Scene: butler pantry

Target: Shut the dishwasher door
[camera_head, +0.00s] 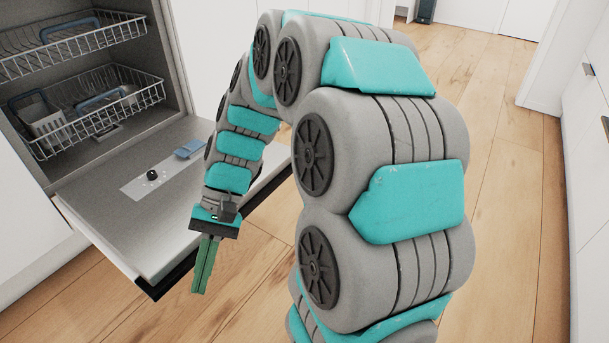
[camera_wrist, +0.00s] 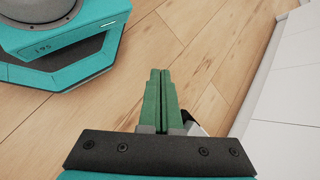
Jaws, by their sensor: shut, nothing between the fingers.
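The dishwasher door (camera_head: 130,225) is folded down, open and about level, at the left of the head view. Its inner face points up and carries a detergent panel with a black knob and a blue-grey flap. My gripper (camera_head: 200,292) is shut and empty, with its green fingers pointing down. In the head view it appears near the door's right front corner, over the floor. I cannot tell whether it touches the door. In the wrist view the shut fingers (camera_wrist: 161,75) show above the wood floor. My arm hides part of the door's right edge.
The dishwasher's upper rack (camera_head: 70,45) and lower rack (camera_head: 95,110) sit inside the cavity. White cabinets (camera_head: 590,140) stand at the right. Wood floor (camera_head: 500,200) lies clear between them. A white panel (camera_wrist: 285,110) borders the floor in the wrist view.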

